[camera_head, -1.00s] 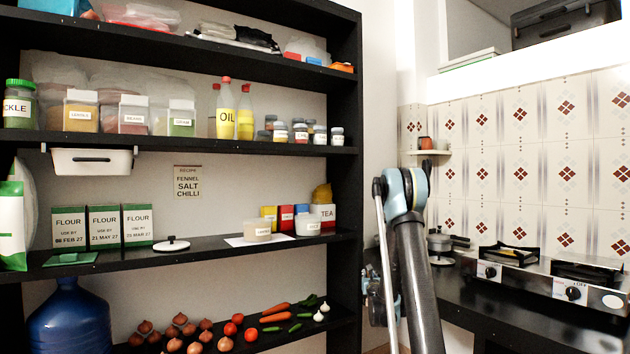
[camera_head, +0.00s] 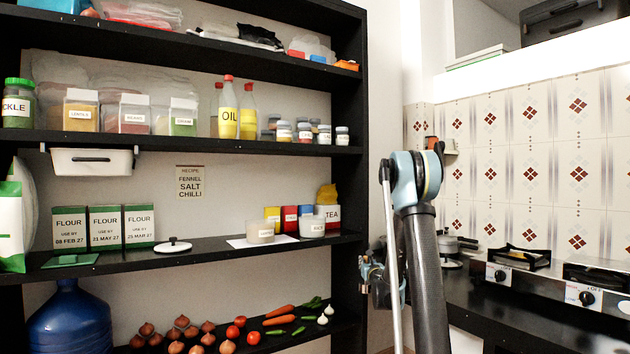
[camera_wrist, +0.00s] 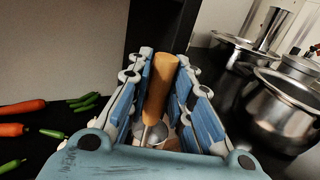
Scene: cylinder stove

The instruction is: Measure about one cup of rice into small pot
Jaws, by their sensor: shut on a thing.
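My gripper (camera_wrist: 165,56) is shut on the tan handle (camera_wrist: 160,88) of a scoop in the wrist view. The scoop's metal part (camera_wrist: 151,134) shows between the fingers, mostly hidden; I cannot see whether it holds anything. In the head view my gripper (camera_head: 373,272) is at the shelf's right end, partly behind my arm. A white tub (camera_head: 312,226), its small label seemingly reading RICE, stands on the middle shelf. Metal pots stand at the right in the wrist view, including a shiny one (camera_wrist: 284,112). A small lidded pot (camera_head: 450,246) stands on the counter left of the stove.
The black shelf unit (camera_head: 350,180) has an upright side panel close to my gripper. Carrots (camera_head: 279,311) and other vegetables lie on its lower shelf. The stove (camera_head: 535,272) is on the black counter at right. An open container (camera_head: 261,232) stands left of the white tub.

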